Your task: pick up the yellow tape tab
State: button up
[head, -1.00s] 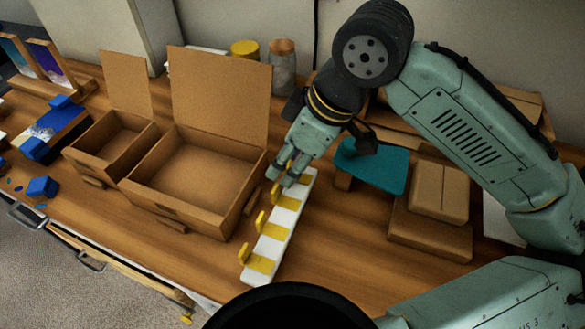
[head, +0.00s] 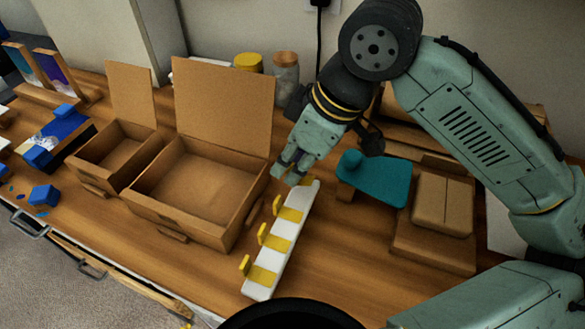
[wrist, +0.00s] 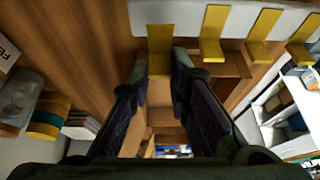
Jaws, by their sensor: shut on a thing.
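My gripper (head: 289,177) is above the far end of a white strip (head: 309,192) and is shut on a yellow tape tab. The held yellow tape tab (wrist: 159,50) shows upright between the fingertips in the wrist view; the fingers mostly hide it in the head view. The strip's far end looks white beside it, and the tab seems to be off the strip, though the gap is hard to judge. Several other bent yellow tabs stand on the strip, the nearest to my gripper being this one (head: 277,205).
A large open cardboard box (head: 225,240) and a smaller one (head: 85,177) stand left of the strip. A teal plate (head: 385,180) and stacked brown boxes (head: 443,200) lie to the right. A yellow-lidded jar (head: 248,63) is behind. Bare table lies right of the strip.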

jog(key=shift+r, duration=0.8)
jog(key=s+d+r+b, duration=0.1)
jog(key=s+d+b, duration=0.1)
jog(key=s, duration=1.3)
jog(key=shift+s+d, duration=0.35)
jog(key=shift+d, duration=0.35)
jog(key=shift+r, duration=0.1)
